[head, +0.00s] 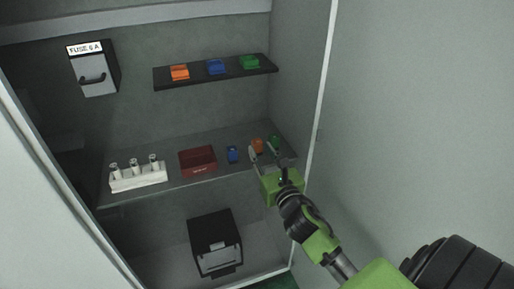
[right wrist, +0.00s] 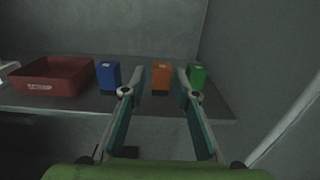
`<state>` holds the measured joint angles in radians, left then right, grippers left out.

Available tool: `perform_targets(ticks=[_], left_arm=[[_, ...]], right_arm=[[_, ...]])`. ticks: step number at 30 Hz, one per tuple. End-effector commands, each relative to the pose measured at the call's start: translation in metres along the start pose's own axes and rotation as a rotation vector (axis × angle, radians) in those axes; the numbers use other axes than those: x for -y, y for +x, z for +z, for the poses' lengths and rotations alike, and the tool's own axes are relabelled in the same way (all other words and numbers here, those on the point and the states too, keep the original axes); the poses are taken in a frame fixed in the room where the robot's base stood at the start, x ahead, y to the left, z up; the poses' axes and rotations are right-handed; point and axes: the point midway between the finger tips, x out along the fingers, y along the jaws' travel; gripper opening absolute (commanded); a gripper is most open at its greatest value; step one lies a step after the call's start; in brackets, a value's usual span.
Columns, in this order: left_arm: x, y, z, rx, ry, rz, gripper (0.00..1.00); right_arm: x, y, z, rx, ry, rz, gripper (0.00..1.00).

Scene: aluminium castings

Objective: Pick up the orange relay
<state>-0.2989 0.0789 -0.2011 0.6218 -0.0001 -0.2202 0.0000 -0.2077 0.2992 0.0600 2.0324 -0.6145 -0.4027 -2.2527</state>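The orange relay (head: 257,145) is a small upright block on the lower shelf of the cabinet, between a blue relay (head: 232,154) and a green relay (head: 274,143). In the right wrist view the orange relay (right wrist: 161,77) stands beyond my right gripper, in the gap between its two fingers. My right gripper (head: 264,155) is open and empty at the shelf's front edge; its fingers also show in the right wrist view (right wrist: 158,85). The blue relay (right wrist: 109,75) is left of the fingers and the green relay (right wrist: 197,76) is partly behind the right finger. My left gripper is not in view.
A dark red bin (head: 198,161) and a white rack (head: 138,177) with white pieces stand left on the lower shelf. The upper shelf (head: 160,84) carries orange, blue and green sockets. A fuse box (head: 98,77) hangs at the left. The cabinet's right wall is close.

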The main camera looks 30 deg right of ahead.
Motion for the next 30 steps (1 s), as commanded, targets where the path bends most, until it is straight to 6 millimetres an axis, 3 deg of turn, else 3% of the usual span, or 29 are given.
perform_targets(ticks=[10, 20, 23, 30], left_arm=[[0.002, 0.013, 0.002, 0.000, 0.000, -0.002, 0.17], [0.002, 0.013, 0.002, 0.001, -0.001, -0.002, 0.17], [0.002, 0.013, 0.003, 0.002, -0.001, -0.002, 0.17], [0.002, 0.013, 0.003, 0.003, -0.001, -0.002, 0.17]], right_arm=[[0.003, 0.045, 0.001, 0.001, 0.001, 0.000, 0.28], [0.003, 0.051, 0.002, -0.002, 0.000, 0.000, 0.28], [0.003, 0.051, 0.002, -0.001, 0.000, 0.000, 0.02], [0.003, 0.051, 0.002, -0.001, 0.000, 0.000, 0.00]])
